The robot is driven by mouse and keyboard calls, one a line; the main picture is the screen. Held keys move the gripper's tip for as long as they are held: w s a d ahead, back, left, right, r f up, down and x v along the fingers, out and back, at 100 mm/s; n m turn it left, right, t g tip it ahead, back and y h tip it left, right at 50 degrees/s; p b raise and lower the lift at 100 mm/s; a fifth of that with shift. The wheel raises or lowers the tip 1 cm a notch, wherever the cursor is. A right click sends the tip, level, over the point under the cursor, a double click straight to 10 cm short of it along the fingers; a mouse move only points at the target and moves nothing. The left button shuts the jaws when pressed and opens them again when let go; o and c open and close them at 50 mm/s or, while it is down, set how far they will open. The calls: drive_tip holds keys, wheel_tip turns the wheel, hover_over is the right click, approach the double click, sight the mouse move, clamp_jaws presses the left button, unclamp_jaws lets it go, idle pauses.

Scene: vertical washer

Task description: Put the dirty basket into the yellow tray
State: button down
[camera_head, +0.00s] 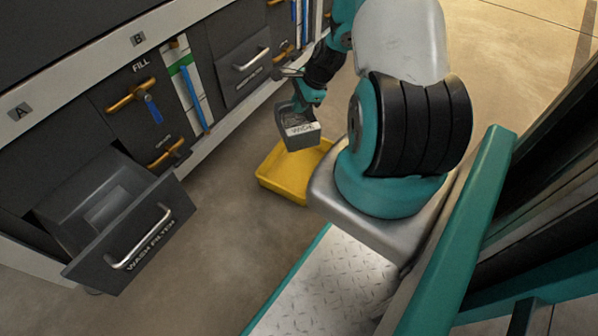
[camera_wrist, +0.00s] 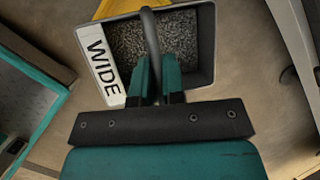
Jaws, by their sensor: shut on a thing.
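The dirty basket (camera_head: 298,130) is a small dark grey box with a white label reading "WIDE". It hangs from my gripper (camera_head: 308,92) above the yellow tray (camera_head: 282,185) in the head view. In the wrist view my gripper (camera_wrist: 156,80) is shut on the handle of the basket (camera_wrist: 205,50), and grey speckled matter shows inside it. The yellow tray lies on the floor, partly hidden behind the basket and my arm. In the wrist view a yellow strip of the tray (camera_wrist: 108,10) shows beyond the basket's top left.
An open drawer marked "WASH FILTER" (camera_head: 140,245) juts out at the lower left. The washer front (camera_head: 130,95) has orange handles, blue levers and a closed drawer (camera_head: 243,67). Bare floor (camera_head: 225,230) lies between the open drawer and the tray.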

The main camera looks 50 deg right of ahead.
wheel_tip(320, 180, down, 20)
drive_tip(key=b, duration=1.1)
drive_tip(key=shift+s+d+f+m, duration=0.25)
drive_tip(key=shift+d+m, duration=0.05)
drive_tip(key=shift+d, duration=0.05)
drive_tip(key=shift+f, duration=0.15)
drive_tip(key=c, duration=1.2)
unclamp_jaws()
